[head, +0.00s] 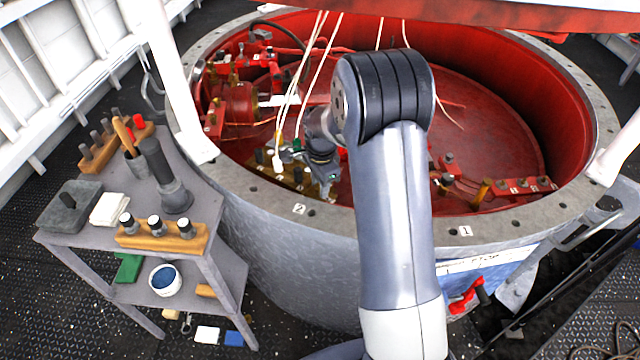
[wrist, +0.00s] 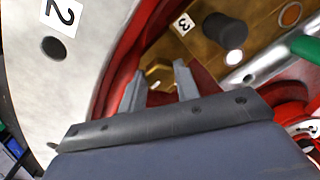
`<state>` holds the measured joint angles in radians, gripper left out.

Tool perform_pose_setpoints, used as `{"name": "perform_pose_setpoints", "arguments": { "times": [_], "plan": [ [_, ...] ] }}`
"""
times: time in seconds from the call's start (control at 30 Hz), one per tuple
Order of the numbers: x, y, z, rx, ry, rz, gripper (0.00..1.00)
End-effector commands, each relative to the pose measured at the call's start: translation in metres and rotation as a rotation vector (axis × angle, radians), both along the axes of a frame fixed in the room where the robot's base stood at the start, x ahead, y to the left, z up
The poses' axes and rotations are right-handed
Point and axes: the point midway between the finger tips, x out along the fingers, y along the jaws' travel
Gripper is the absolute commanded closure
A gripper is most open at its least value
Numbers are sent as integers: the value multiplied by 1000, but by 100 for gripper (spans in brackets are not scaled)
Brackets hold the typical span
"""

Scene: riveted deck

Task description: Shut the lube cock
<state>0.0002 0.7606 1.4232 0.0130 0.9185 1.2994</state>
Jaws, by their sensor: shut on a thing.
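My gripper (wrist: 159,70) has its two grey fingers on either side of a brass hexagonal fitting (wrist: 157,76) in the wrist view and is shut on it. The fitting sits at the edge of a brass block (wrist: 208,56) marked 3. I cannot tell for sure whether this fitting is part of the lube cock. A green handle (wrist: 306,47) shows at the right of the wrist view, apart from the fingers. In the head view my gripper reaches over the near left rim of the red-lined well, and its fingertips are hidden behind my wrist.
A black knob (wrist: 225,33) stands on the brass block. The pale bolted rim (head: 345,222) runs close by, labelled 2 and 1. Pale ropes (head: 318,70) hang into the well near my wrist. A grey tool table (head: 75,232) stands at left.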

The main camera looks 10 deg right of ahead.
Motion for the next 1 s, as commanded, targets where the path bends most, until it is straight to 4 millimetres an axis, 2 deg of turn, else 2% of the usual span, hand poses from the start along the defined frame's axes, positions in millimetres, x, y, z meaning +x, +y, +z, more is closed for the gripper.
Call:
{"name": "perform_pose_setpoints", "arguments": {
  "times": [0.1, 0.13, 0.37, 0.67, 0.77, 1.0],
  "plan": [
    [1, 0, 1, 1, -3, -1, 92],
    [1, 0, 1, 1, -3, -1, 67],
    [0, 0, 0, 1, -2, 0, 48],
    [0, 0, 3, 1, -2, 0, 48],
    [1, 0, 14, 0, -5, 0, 48],
    [-1, -1, 62, 1, -6, 0, 48]
  ]
}}
